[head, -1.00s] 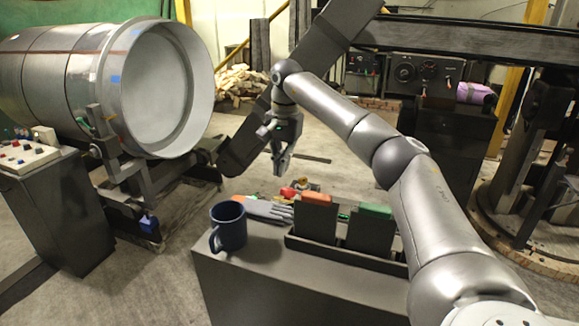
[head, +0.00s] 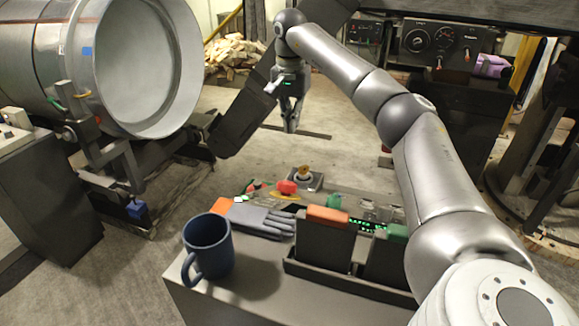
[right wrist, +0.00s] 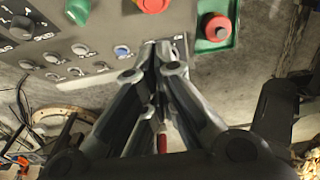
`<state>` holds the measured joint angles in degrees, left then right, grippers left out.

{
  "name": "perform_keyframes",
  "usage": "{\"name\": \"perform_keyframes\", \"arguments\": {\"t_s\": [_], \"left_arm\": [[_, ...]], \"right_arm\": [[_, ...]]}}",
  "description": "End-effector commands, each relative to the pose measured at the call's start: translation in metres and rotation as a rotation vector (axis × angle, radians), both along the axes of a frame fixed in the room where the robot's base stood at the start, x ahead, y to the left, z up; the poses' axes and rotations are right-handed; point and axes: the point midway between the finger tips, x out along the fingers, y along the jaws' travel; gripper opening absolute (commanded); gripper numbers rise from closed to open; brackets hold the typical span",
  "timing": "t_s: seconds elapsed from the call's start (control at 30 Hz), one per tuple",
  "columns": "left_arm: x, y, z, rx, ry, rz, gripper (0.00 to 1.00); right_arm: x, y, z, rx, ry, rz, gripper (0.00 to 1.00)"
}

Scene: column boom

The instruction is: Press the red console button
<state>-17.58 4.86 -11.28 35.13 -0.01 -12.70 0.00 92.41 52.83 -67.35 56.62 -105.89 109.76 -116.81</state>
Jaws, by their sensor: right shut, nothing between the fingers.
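A red button (head: 287,187) shows on the console behind the mug and holders in the head view. A green knob (head: 333,201) is to its right. My right gripper (head: 291,125) hangs above and beyond the console, pointing down, apart from the red button. In the right wrist view its fingers (right wrist: 165,48) are shut and empty, in front of the console panel (right wrist: 100,40). A big red button (right wrist: 152,4) is cut by the top edge there. A second red button (right wrist: 217,27) sits on a green housing. My left gripper is not in view.
A blue mug (head: 208,247), grey gloves (head: 260,219) and a dark holder (head: 345,277) stand on the near cabinet. A large metal drum (head: 150,70) is at the left. Another control panel (head: 440,42) is at the back. Open floor lies beyond the console.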

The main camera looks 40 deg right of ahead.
Motion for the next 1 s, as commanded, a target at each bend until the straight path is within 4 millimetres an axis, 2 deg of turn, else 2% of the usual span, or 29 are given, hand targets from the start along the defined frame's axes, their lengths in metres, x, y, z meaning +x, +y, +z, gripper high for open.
{"name": "perform_keyframes", "arguments": {"t_s": [0.13, 0.27, 0.6, 0.83, 1.0], "left_arm": [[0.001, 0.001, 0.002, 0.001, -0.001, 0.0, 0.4], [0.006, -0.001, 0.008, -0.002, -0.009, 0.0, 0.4], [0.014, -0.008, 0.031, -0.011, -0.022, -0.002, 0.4], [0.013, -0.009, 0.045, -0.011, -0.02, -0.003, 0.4], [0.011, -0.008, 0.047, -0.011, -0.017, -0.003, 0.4]], "right_arm": [[0.0, -0.001, -0.009, 0.0, 0.004, 0.0, 0.0], [-0.001, -0.002, -0.029, 0.0, 0.007, 0.0, 0.0], [0.001, -0.005, -0.1, 0.0, 0.007, -0.001, 0.0], [-0.006, 0.009, -0.125, 0.0, 0.004, 0.001, 0.0], [-0.007, 0.013, -0.133, 0.001, 0.0, 0.0, 0.0]]}}
